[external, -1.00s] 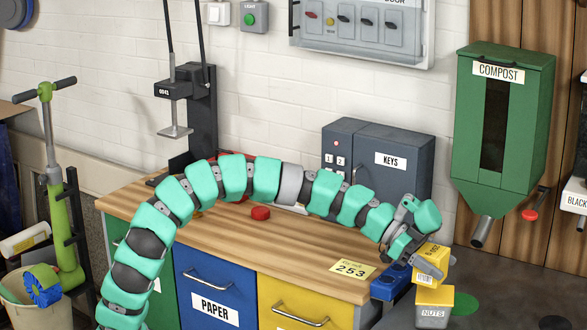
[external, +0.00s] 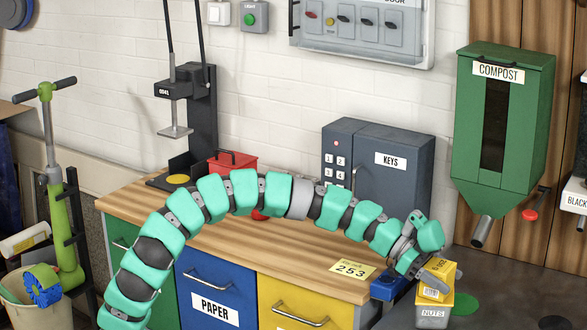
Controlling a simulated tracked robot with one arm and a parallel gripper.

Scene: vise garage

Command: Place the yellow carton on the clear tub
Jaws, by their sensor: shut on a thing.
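My gripper (external: 436,277) is shut on the yellow carton (external: 447,270) at the right end of the workbench. The carton is partly covered by the gripper's fingers. Directly below it is the tub (external: 434,313), greyish with a NUTS label and a yellow top. The carton's lower end overlaps the tub's top in the picture. I cannot tell whether the two touch or a small gap is left.
A blue vise (external: 388,287) sits at the bench's right corner beside the tub. The grey key cabinet (external: 395,175) stands at the back of the wooden bench (external: 285,245). A green compost dispenser (external: 505,130) hangs on the wall to the right.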

